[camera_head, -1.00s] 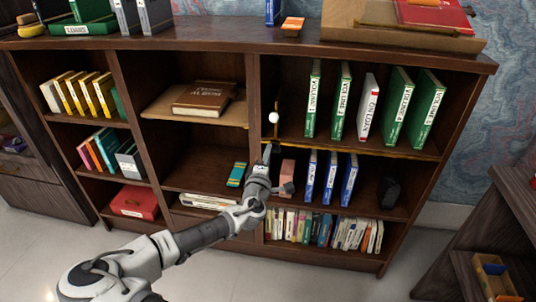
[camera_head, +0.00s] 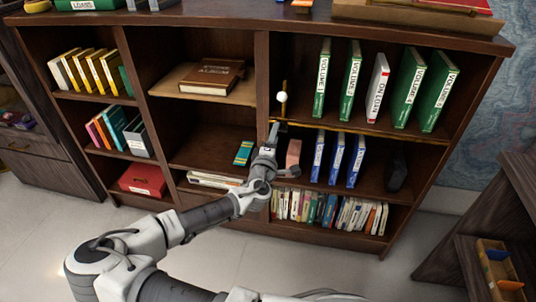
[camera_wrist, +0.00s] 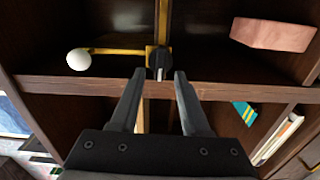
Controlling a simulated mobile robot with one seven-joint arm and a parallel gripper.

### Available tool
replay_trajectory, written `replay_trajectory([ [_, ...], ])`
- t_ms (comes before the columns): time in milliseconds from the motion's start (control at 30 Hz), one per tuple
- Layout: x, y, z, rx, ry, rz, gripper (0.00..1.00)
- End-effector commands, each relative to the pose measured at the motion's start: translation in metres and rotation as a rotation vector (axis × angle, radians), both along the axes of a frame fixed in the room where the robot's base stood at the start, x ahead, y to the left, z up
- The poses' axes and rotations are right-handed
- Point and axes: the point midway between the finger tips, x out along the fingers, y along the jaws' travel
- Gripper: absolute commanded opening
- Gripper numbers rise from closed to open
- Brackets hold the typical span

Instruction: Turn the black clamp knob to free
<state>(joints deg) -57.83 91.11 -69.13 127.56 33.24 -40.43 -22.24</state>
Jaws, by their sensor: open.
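The black clamp knob (camera_wrist: 159,61) shows in the wrist view, with a pale mark on its face. It sits where a yellow upright bar meets a yellow side arm that ends in a white ball (camera_wrist: 79,60). The white ball (camera_head: 282,97) and yellow upright (camera_head: 285,86) also show in the head view; the knob cannot be made out there. My gripper (camera_wrist: 159,74) is open and empty. Its fingertips lie just below the knob in the wrist picture, one to each side. Whether they touch it cannot be told. In the head view my gripper (camera_head: 275,128) is by the shelf divider.
A pinkish block (camera_head: 293,157) stands just right of my gripper in the head view; it also shows in the wrist view (camera_wrist: 273,34). Blue volumes (camera_head: 337,158) stand farther right, green volumes (camera_head: 351,80) above. A teal box (camera_head: 243,153) lies in the compartment to the left.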

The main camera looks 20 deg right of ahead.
Motion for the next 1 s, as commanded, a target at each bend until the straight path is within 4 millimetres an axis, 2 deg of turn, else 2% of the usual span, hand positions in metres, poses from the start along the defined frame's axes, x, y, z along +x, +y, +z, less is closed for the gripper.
replay_trajectory([
  [600, -0.092, 0.065, 0.001, -0.002, 0.002, 0.006, 0.46],
  [800, -0.116, 0.08, 0.001, -0.001, 0.002, 0.005, 0.46],
  [1000, -0.13, 0.089, 0.0, -0.003, 0.002, 0.003, 0.46],
])
